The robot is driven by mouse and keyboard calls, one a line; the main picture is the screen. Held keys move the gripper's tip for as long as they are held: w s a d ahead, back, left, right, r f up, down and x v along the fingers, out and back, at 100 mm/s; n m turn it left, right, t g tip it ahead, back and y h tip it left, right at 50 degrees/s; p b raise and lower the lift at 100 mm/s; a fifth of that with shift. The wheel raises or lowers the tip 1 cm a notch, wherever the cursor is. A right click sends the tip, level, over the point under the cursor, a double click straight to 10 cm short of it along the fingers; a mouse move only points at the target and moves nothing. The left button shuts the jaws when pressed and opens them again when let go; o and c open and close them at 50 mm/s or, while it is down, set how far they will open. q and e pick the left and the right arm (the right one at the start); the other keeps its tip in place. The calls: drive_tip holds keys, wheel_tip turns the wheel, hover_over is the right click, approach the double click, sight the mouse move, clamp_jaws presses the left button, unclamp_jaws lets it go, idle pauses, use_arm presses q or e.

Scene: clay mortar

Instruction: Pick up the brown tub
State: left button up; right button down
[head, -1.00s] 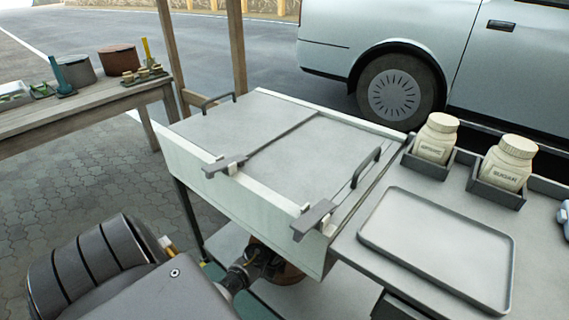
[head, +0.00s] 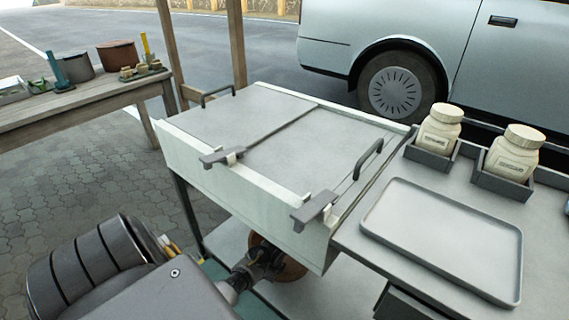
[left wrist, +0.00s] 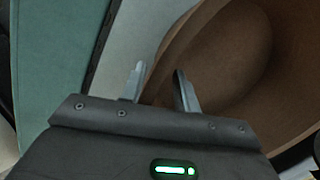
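A brown tub (head: 292,268) is low under the cart in the head view, mostly hidden by the cart front and my left arm. In the left wrist view the tub (left wrist: 235,55) fills the right side, its open hollow showing. My left gripper (left wrist: 159,88) is open at the tub's near edge. One finger is over the pale surface outside the rim and the other is over the brown tub. The head view shows my left wrist (head: 257,262) beside the tub, fingertips hidden. Whether the fingers touch the wall is unclear. My right gripper is out of view.
The grey-topped cart (head: 240,120) stands over the tub, with handles on top. A grey tray (head: 440,240) and two labelled jars (head: 438,130) are at the right. A wooden bench (head: 90,100) with tubs is at the left; a car stands behind.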

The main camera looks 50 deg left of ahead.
use_arm(q)
clamp_jaws()
drive_tip(key=shift+f, duration=0.1)
idle(0.4)
drive_tip(key=shift+d, duration=0.1)
